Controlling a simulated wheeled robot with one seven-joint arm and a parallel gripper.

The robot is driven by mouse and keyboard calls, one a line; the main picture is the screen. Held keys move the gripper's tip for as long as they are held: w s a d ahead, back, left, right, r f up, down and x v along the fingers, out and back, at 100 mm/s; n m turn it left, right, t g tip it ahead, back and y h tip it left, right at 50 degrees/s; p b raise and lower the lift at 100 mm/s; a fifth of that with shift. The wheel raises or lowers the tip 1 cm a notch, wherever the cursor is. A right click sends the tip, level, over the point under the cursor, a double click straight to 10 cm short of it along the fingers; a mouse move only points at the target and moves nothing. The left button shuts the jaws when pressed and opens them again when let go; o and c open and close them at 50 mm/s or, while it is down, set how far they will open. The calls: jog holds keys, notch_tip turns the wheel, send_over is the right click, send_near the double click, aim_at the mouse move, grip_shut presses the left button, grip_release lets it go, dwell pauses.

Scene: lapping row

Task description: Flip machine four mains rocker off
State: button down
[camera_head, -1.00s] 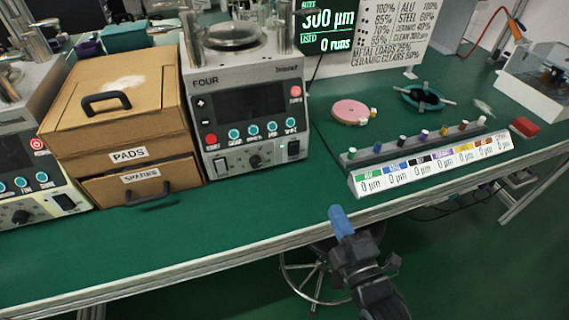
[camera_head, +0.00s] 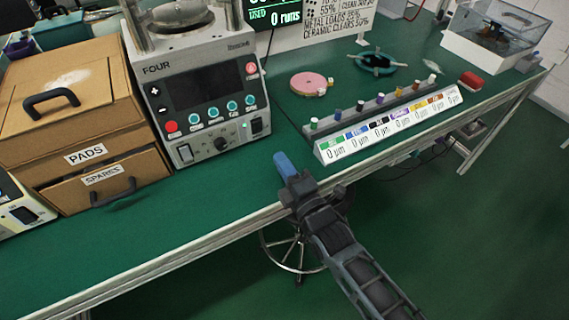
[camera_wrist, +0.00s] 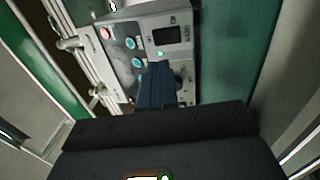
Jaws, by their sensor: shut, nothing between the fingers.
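Machine four (camera_head: 200,80) is a grey unit marked FOUR, standing on the green bench. Low on its front, a dark rocker (camera_head: 257,126) sits at the right beside a small lit green lamp (camera_head: 243,125). Another switch (camera_head: 184,153) sits at the lower left, with a dark knob (camera_head: 221,144) between; I cannot read which is labelled mains. My gripper (camera_head: 281,160), with blue fingers, is shut and empty, in front of and below the right rocker, apart from it. In the wrist view, the fingers (camera_wrist: 157,82) point at a panel with a dark rocker (camera_wrist: 167,35) and green lamp.
A cardboard-coloured box with drawers marked PADS and SPARES (camera_head: 85,154) stands left of machine four. A rack of small coloured pegs (camera_head: 390,125) lies to the right, near the bench edge, with a pink disc (camera_head: 308,84) behind it. A stool (camera_head: 298,250) stands below the bench.

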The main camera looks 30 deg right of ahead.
aim_at(258, 124)
jog(key=w, duration=0.3)
jog(key=w+r, duration=0.1)
jog(key=w, duration=0.2)
jog(key=w+p, duration=0.1)
jog(key=w, duration=0.3)
jog(key=shift+r, duration=0.15)
jog(key=shift+w, duration=0.1)
jog(key=shift+w+b, duration=0.2)
jog(key=shift+b, duration=0.2)
jog(key=shift+r, duration=0.1)
jog(key=shift+s, duration=0.1)
